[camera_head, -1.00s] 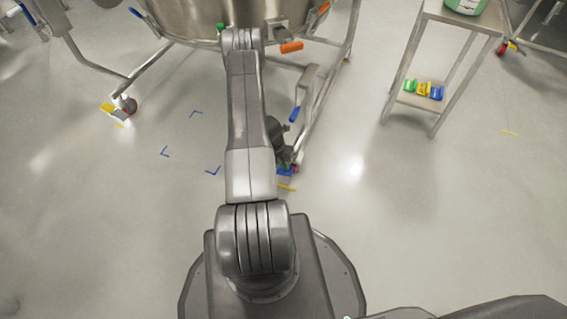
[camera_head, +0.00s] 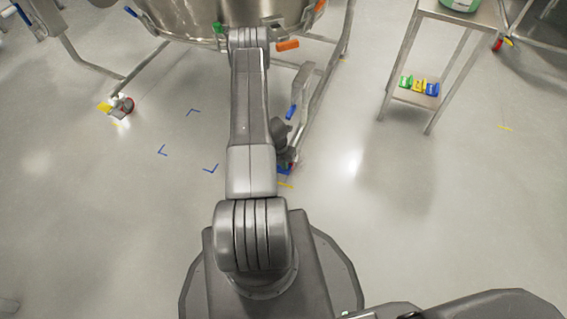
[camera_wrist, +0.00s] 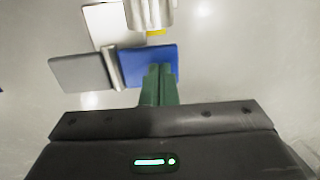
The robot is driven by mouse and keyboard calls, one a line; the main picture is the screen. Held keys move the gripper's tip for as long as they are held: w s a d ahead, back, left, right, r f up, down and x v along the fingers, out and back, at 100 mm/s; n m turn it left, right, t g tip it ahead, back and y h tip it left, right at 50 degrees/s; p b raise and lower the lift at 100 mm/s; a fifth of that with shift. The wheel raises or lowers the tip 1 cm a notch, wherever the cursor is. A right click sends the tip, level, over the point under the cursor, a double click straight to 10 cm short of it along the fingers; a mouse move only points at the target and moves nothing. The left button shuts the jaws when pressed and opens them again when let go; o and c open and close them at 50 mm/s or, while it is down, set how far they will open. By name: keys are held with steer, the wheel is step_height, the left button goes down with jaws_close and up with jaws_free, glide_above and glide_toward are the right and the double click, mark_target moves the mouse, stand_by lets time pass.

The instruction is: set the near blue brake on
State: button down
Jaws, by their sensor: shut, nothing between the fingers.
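The near blue brake (camera_head: 285,169) is a small blue pedal at the foot of the steel vessel frame, partly hidden by my arm in the head view. In the wrist view the blue pedal (camera_wrist: 140,66) is a flat plate beside a grey plate (camera_wrist: 80,73) and a pale plate (camera_wrist: 104,26). My gripper (camera_wrist: 160,70) has green fingers, shut and empty. Their tips overlap the near right part of the blue pedal in the wrist view; I cannot tell whether they touch it. In the head view my gripper is mostly hidden by the arm.
The steel vessel (camera_head: 205,14) stands on tubular legs ahead. Its left caster has a yellow pedal (camera_head: 105,106). A steel stand (camera_head: 412,98) at right holds green, yellow and blue blocks. Blue corner marks lie on the floor at left. The floor at right is mostly clear.

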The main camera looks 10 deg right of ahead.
steer(key=shift+s+d+f+b, duration=0.2)
steer(key=shift+d+f+b, duration=0.1)
steer(key=shift+f+b, duration=0.2)
steer(key=shift+s+d+f+b, duration=0.2)
steer(key=shift+d+f+b, duration=0.15)
steer(key=shift+f, duration=0.4)
